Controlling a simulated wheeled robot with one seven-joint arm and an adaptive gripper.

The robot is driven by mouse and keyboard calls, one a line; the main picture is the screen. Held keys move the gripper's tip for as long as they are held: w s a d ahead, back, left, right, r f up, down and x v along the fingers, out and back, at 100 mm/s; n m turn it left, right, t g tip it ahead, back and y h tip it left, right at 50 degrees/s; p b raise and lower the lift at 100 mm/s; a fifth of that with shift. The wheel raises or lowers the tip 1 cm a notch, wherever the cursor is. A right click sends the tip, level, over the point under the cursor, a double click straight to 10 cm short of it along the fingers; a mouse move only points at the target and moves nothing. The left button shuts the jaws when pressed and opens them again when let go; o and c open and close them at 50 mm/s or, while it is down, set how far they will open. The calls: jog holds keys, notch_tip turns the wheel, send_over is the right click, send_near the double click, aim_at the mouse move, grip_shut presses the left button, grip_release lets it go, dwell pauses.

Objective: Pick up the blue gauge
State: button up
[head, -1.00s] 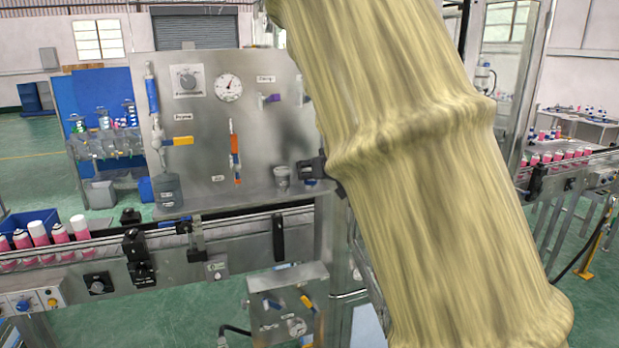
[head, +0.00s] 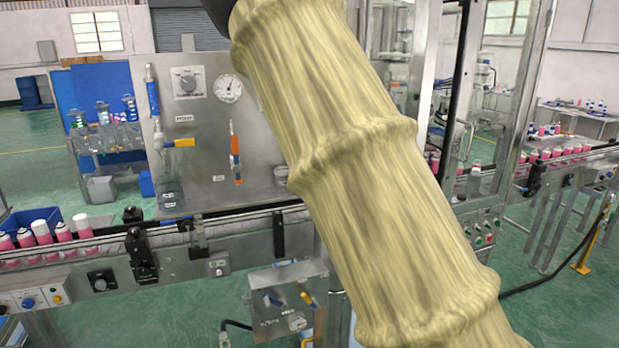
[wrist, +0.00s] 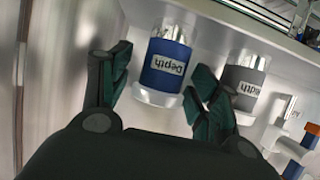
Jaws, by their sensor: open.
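The blue gauge (wrist: 168,62) shows in the wrist view as a blue cylinder with clear, shiny ends and an upside-down "Depth" label. It stands on a pale metal surface. My gripper (wrist: 163,75) is open, with one dark finger on each side of the blue gauge and the palm below it in the picture. The right finger looks close to the gauge; I cannot tell whether it touches. In the head view my arm hides both the gauge and the gripper.
A grey gauge labelled "Width" (wrist: 243,80) stands just right of the right finger. Orange-handled fittings (wrist: 300,138) are at lower right. In the head view, the metal panel (head: 205,125) rises behind the conveyor (head: 110,250), which carries pink cans (head: 42,233) at left.

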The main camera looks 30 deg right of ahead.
jog(key=shift+c, duration=0.4)
jog(key=c, duration=0.9)
jog(key=shift+c, duration=0.2)
